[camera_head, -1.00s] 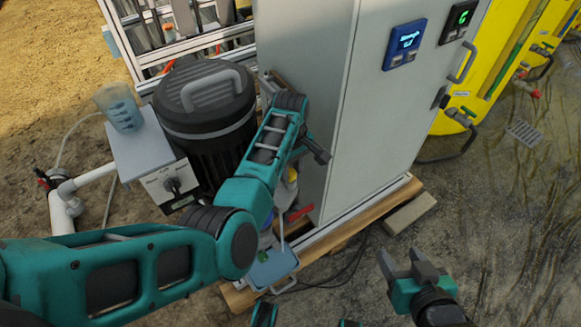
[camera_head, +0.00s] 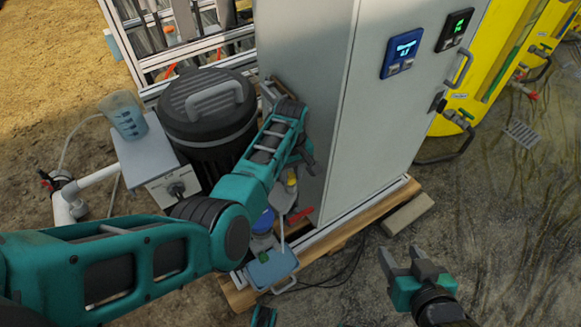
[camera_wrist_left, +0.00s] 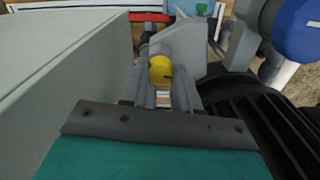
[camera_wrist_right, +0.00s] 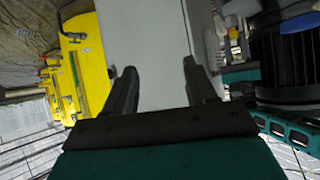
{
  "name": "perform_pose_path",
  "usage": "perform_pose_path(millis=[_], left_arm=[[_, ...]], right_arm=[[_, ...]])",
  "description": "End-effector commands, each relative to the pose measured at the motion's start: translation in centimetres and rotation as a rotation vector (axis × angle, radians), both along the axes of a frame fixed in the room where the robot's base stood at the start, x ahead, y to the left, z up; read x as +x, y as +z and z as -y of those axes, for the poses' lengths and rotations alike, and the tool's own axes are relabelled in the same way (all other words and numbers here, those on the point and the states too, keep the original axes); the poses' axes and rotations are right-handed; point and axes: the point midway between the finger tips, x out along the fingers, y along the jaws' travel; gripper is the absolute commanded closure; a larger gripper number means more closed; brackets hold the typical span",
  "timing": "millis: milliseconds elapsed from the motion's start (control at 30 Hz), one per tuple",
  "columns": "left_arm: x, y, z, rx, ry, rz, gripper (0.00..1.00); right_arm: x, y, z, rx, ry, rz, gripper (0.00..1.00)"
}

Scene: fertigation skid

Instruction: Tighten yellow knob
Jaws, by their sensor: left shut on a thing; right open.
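The yellow knob (camera_wrist_left: 160,70) shows in the left wrist view beside the grey cabinet, on a grey fitting. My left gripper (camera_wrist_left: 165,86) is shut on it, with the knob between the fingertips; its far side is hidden. In the head view a small yellow part (camera_head: 291,178) shows low beside the cabinet, just below my left wrist; my left fingers are hard to make out there. My right gripper (camera_head: 406,262) is open and empty over the ground at the right; its spread fingers (camera_wrist_right: 160,80) also show in the right wrist view.
The grey cabinet (camera_head: 300,70) stands close to the right of my left arm, a black lidded tank (camera_head: 207,110) to its left. A red handle (camera_head: 301,215), a blue cap (camera_head: 263,221) and a light-blue tray (camera_head: 271,268) lie below.

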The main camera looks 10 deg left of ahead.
Motion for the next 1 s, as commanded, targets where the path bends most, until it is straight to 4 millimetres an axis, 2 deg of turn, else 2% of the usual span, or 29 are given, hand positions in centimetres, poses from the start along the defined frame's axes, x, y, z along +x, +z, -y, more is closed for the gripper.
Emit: perform_pose_path(millis=[33, 100, 400, 1000], left_arm=[[0.0, 0.4, -0.1, 0.003, -0.042, -0.003, 1.0], [0.0, 0.4, -0.1, 0.002, -0.108, -0.003, 1.0], [0.0, 0.3, -0.1, 0.002, -0.394, -0.003, 1.0], [0.0, 0.1, -0.1, 0.001, -0.963, -0.001, 1.0]], right_arm=[[0.0, 0.9, 0.0, 0.0, 0.0, 0.0, 0.44], [0.0, 1.5, 0.0, 0.0, 0.0, 0.0, 0.44], [0.1, 3.1, 0.2, -0.003, -0.002, 0.012, 0.44], [-0.8, 2.7, 1.3, -0.024, -0.021, -0.012, 0.44]])
